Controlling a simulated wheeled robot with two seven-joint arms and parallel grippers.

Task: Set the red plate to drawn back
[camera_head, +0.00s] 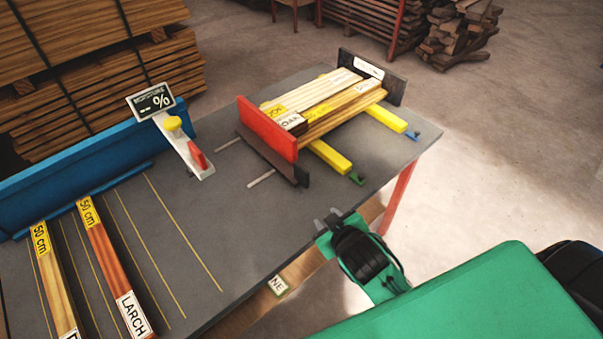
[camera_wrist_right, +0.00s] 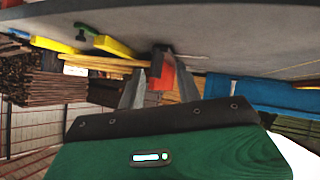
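The red plate (camera_head: 267,128) stands upright on the grey table, with a dark bracket (camera_head: 272,155) at its foot. It faces the near ends of several boards (camera_head: 325,100) lying on yellow bars; I cannot tell whether it touches them. The red plate also shows in the right wrist view (camera_wrist_right: 168,74), seen between the fingers but farther off. My right gripper (camera_head: 329,218) is near the table's front right edge, apart from the plate and to its lower right. Its fingers (camera_wrist_right: 160,88) are apart with nothing between them. My left gripper is out of view.
A dark end plate (camera_head: 398,86) stands beyond the boards. Yellow bars (camera_head: 329,157) stick out on the right. A display stand (camera_head: 178,137) is farther left, near the blue fence (camera_head: 80,165). Two labelled boards (camera_head: 112,265) lie front left.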

